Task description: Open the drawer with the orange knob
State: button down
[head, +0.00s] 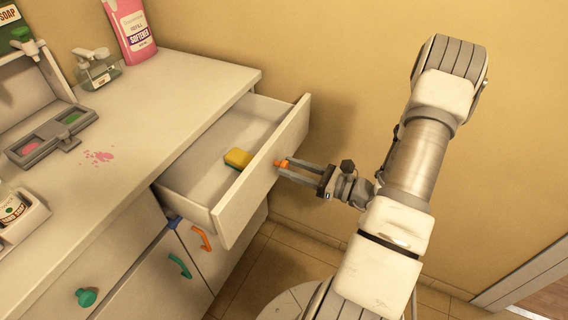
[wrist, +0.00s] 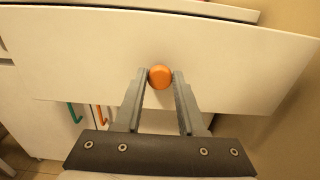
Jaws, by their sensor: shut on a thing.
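The drawer (head: 231,203) with the orange knob is pulled well out of the white cabinet, at its right end in the head view. The orange knob (head: 281,164) is on the middle of the drawer front. My gripper (head: 284,168) is shut on the knob, with one finger on each side of it. In the wrist view the round orange knob (wrist: 160,77) sits between my fingertips, against the white drawer front (wrist: 235,60). A yellow and dark sponge (head: 238,158) lies inside the drawer.
An orange handle (head: 202,238), a teal handle (head: 180,266) and a green knob (head: 86,297) are on the fronts below. The countertop holds a pink softener bottle (head: 131,30), a soap dispenser (head: 97,68) and a pink spill (head: 98,157). A wall stands behind the drawer and my arm.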

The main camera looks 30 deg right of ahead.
jog(key=shift+s, duration=0.1)
jog(key=c, duration=0.5)
grip_release()
jog(key=p+v, duration=0.2)
jog(key=v, duration=1.5)
jog(key=shift+s+d, duration=0.15)
